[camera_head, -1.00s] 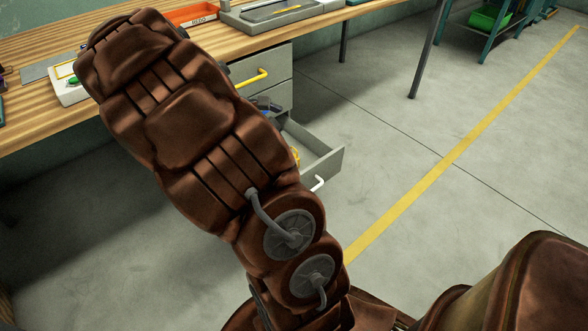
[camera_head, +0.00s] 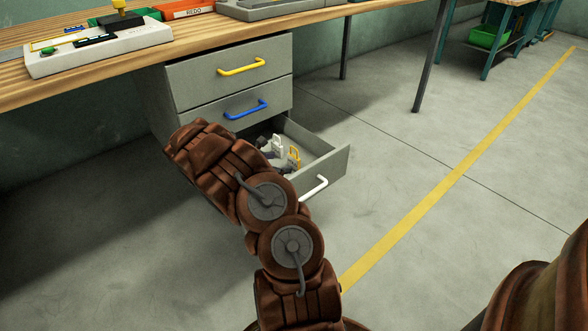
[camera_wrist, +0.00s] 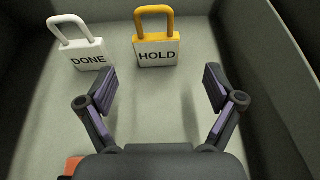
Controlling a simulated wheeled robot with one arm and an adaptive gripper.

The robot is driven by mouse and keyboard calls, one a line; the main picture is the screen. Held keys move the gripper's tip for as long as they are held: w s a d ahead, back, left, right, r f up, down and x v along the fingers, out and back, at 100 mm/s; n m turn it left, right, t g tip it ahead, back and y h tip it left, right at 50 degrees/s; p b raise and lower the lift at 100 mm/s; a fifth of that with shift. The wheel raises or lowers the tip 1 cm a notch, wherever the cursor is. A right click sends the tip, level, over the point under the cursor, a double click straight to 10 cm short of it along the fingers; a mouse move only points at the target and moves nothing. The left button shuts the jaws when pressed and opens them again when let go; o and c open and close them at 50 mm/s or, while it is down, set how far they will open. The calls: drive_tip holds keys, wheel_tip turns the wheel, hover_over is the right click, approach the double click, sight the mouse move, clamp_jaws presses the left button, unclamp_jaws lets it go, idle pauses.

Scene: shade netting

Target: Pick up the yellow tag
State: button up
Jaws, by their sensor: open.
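The yellow tag (camera_wrist: 155,50) is a padlock shape with a yellow shackle and a pale face marked HOLD. It stands in the open bottom drawer (camera_head: 328,160) and also shows in the head view (camera_head: 294,157). A white tag (camera_wrist: 80,52) marked DONE is to its left, apart from it. My gripper (camera_wrist: 161,79) is open and empty inside the drawer. In the wrist view its fingers are spread, with the yellow tag ahead of them, slightly left of centre. In the head view my arm covers part of the drawer, and the gripper is mostly hidden.
The drawer walls are close around, with the right wall (camera_wrist: 270,85) beside my right finger. An orange-red thing (camera_wrist: 73,166) is partly visible at lower left. Above are shut drawers with blue (camera_head: 246,109) and yellow (camera_head: 242,66) handles, under a wooden bench (camera_head: 110,82).

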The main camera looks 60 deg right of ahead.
sight(292, 163)
drive_tip(key=shift+w+d+f, duration=0.1)
drive_tip(key=shift+d+f, duration=0.15)
drive_tip(key=shift+f, duration=0.45)
drive_tip(key=b+x, duration=0.2)
drive_tip(key=x, duration=0.4)
drive_tip(key=shift+d+f+b, duration=0.2)
drive_tip(key=shift+d+b, duration=0.1)
drive_tip(key=shift+d, duration=0.4)
drive_tip(key=c, duration=1)
